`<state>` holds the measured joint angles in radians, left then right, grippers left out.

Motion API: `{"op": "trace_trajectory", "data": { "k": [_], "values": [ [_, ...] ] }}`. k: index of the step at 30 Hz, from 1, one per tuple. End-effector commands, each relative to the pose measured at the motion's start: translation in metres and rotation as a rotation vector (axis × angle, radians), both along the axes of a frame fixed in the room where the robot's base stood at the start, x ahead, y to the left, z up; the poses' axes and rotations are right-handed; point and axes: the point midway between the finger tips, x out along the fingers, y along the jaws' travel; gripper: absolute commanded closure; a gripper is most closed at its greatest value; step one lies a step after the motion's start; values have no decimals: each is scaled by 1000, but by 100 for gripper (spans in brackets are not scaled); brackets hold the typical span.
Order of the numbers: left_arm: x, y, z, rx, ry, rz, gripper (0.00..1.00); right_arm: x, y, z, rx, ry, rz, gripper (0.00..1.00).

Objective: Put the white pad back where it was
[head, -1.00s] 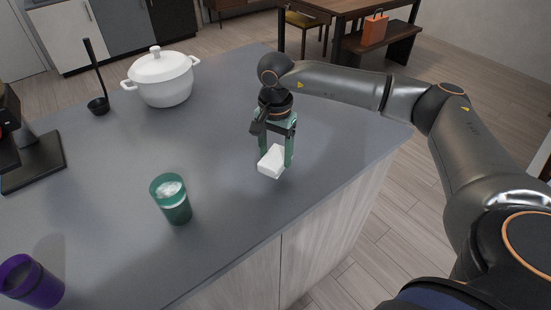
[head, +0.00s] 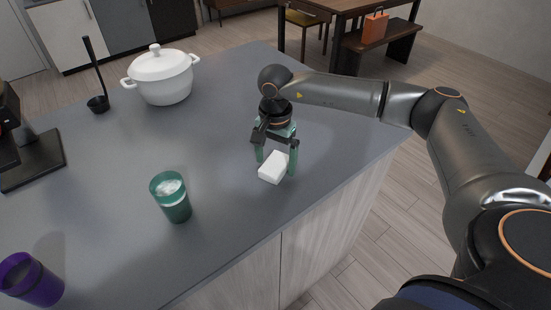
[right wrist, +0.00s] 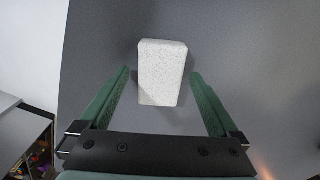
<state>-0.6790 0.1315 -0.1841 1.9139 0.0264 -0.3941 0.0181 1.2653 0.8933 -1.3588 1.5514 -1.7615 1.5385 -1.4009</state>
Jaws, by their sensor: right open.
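The white pad (head: 273,168) is a small white block lying on the grey counter near its right edge. In the right wrist view the pad (right wrist: 162,72) lies just beyond and between the fingertips, with a gap on each side. My right gripper (head: 276,166) is open, with its green fingers spread around the near side of the pad. The fingers (right wrist: 160,75) do not touch the pad in the right wrist view. My left gripper is not in view.
A green cup (head: 171,198) stands left of the pad on the counter (head: 120,240). A purple cup (head: 30,280) is at the lower left. Free counter lies between pot and pad.

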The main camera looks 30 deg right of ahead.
Motion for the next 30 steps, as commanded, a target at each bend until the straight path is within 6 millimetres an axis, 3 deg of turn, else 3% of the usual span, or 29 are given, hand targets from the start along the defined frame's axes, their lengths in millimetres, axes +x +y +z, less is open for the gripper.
{"op": "trace_trajectory", "data": {
  "k": [7, 21, 30],
  "values": [
    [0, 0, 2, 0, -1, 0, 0, 1, 0, 15, 1, -3, 0, 3],
    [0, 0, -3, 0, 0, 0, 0, 1, 0, 107, 1, -2, 0, 3],
    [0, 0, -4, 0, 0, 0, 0, 0, 0, 124, 0, 1, 0, 3]
  ]
}}
